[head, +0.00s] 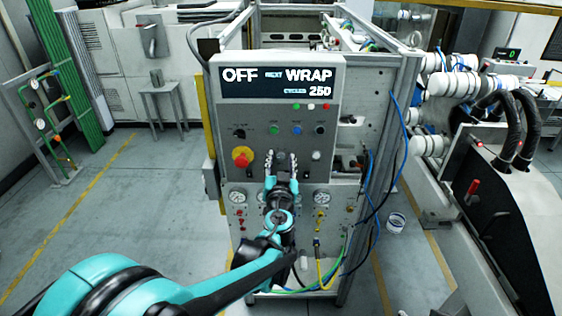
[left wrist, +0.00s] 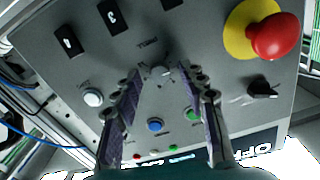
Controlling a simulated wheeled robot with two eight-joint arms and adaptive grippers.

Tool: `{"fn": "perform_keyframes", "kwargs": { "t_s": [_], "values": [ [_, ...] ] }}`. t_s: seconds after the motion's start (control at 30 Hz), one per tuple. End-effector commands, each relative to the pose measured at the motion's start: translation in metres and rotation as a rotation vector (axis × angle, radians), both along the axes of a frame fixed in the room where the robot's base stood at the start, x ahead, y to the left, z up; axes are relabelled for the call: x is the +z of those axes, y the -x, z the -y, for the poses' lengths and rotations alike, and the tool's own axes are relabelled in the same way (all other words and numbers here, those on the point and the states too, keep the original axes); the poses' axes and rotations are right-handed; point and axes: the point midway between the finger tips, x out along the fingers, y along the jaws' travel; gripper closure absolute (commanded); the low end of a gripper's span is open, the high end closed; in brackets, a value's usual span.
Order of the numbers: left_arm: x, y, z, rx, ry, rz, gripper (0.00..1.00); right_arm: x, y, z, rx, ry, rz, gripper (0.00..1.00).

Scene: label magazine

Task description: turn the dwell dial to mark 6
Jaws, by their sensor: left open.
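A small grey knob (left wrist: 162,72), which seems to be the dwell dial, is on the panel in the left wrist view. Its marks and pointer are too small to read. My left gripper (head: 281,157) is open in front of the control panel (head: 335,100). In the left wrist view the fingers (left wrist: 159,76) stand on either side of the knob; I cannot tell whether they touch it. In the head view the gripper largely hides the knob. My right gripper is not in view.
A red emergency button (head: 242,156) on a yellow ring and a black knob (head: 239,132) are left of the gripper. Green and blue buttons sit above it. A display (head: 277,82) reads OFF, NEXT WRAP, CYCLES 250. Gauges (head: 322,198) and hoses are below.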

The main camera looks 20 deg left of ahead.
Motion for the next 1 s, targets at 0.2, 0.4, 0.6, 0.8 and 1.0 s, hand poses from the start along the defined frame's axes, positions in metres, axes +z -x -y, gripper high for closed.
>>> {"fn": "perform_keyframes", "kwargs": {
  "t_s": [0.2,0.4,0.6,0.8,1.0],
  "values": [
    [0.0000,0.0003,0.0000,0.000,0.000,0.000,1.00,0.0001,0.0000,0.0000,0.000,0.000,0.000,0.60],
    [0.0000,0.0004,0.0000,0.000,-0.002,-0.001,1.00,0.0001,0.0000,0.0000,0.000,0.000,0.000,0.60],
    [0.0000,0.0004,0.0001,0.000,-0.036,-0.012,1.00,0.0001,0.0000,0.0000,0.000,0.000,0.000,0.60],
    [-0.0001,0.0003,0.0004,0.000,-0.139,-0.045,1.00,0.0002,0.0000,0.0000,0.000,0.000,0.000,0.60],
    [-0.0002,0.0002,0.0008,0.000,-0.301,-0.097,1.00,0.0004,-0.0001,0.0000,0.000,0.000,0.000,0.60]
  ]
}}
